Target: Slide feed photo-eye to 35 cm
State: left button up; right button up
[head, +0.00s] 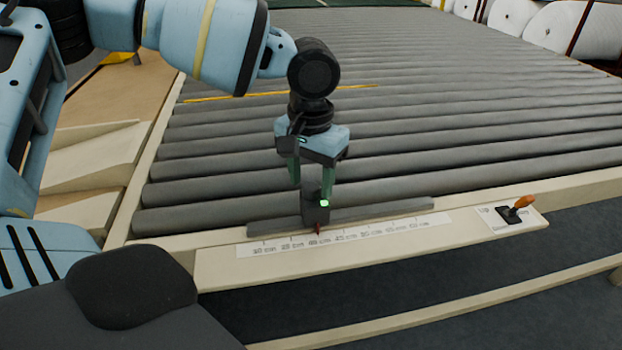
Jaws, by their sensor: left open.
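The feed photo-eye (316,207) is a small dark block with a lit green lamp and a red pointer at its foot. It stands on a grey rail (385,212) along the front edge of the roller bed. The pointer is at the third label from the left on the white printed scale (343,236), which seems to read 40 cm; the print is blurred. My left gripper (311,187) points down from above, open, with its green fingers on either side of the photo-eye's top. Contact cannot be told. My right gripper is not in view.
A switch with an orange handle (521,202) sits on a plate at the right end of the ledge. Grey rollers (470,130) fill the area behind the rail. White wadding rolls (555,27) lie at the back right. The rail is clear on both sides of the photo-eye.

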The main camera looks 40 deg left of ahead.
pick_arm(q)
jog(key=shift+f, duration=0.35)
